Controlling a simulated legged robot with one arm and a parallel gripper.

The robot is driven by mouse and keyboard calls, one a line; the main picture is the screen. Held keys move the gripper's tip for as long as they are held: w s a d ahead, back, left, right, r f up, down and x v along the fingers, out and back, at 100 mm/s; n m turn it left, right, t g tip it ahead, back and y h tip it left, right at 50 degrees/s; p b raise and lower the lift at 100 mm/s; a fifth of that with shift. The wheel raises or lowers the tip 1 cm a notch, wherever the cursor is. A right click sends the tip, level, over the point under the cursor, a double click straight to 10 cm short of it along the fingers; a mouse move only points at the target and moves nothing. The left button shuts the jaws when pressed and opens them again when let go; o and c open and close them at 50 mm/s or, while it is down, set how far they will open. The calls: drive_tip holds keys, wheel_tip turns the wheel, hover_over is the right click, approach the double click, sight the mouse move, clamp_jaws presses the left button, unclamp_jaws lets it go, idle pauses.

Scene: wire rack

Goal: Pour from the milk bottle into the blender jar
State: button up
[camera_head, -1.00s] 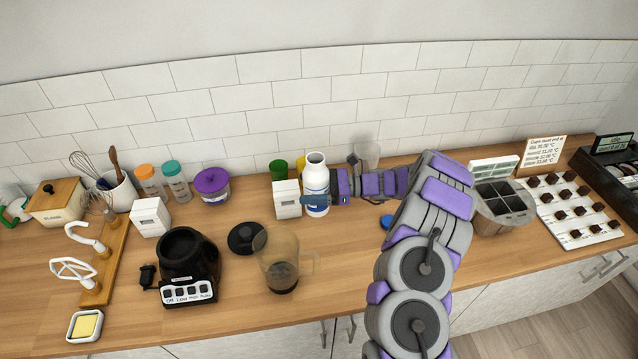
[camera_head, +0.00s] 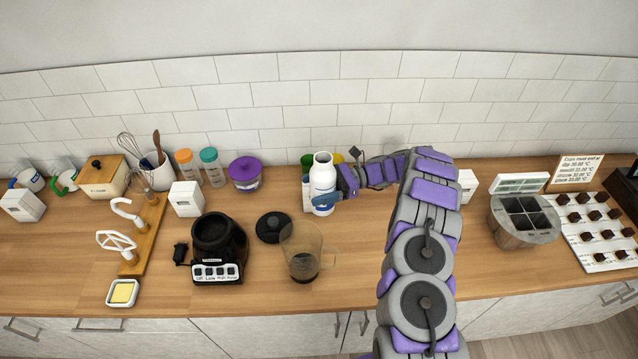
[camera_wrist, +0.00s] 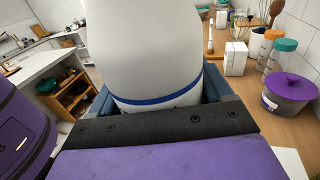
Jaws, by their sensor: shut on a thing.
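The white milk bottle (camera_head: 322,180) with a blue band stands upright, uncapped, toward the back of the wooden counter. My gripper (camera_head: 326,199) is shut on its lower body, coming from the right. In the wrist view the bottle (camera_wrist: 145,50) fills the middle between the blue fingers; its top is out of frame. Whether its base touches the counter is unclear. The transparent blender jar (camera_head: 302,250) stands upright on the counter, in front and slightly left of the bottle, with its handle to the right and a dark base. The two are apart.
The black blender base (camera_head: 219,250) stands left of the jar, and a black lid (camera_head: 274,227) lies behind it. A purple-lidded pot (camera_head: 245,173) and shaker bottles stand at the back. A divided container (camera_head: 525,222) is at right. Counter right of the jar is partly clear.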

drive_tip(key=shift+f, duration=2.85)
drive_tip(key=shift+r+n+h+p, duration=0.25)
drive_tip(key=shift+n+h+p, duration=0.05)
drive_tip(key=shift+p, duration=0.7)
drive_tip(key=shift+d+p, duration=0.1)
drive_tip(key=shift+p, duration=0.2)
drive_tip(key=shift+w+r+n+t+h+p, duration=0.1)
drive_tip(key=shift+r+n+t+h+p, duration=0.2)
drive_tip(key=shift+n+h+p, duration=0.25)
drive_tip(key=shift+w+r+n+t+h+p, duration=0.1)
drive_tip(key=shift+r+n+t+h+p, duration=0.1)
drive_tip(key=shift+n+t+h+p, duration=0.35)
drive_tip(key=shift+f+g+b, duration=0.25)
drive_tip(key=shift+f+b, duration=0.05)
drive_tip(key=shift+f, duration=0.05)
drive_tip(key=shift+s+r, duration=0.1)
drive_tip(key=shift+r, duration=0.15)
drive_tip(key=shift+r+b, duration=0.1)
drive_tip(key=shift+b, duration=0.25)
drive_tip(key=shift+r+t+h, duration=0.15)
drive_tip(key=shift+t+h, duration=0.25)
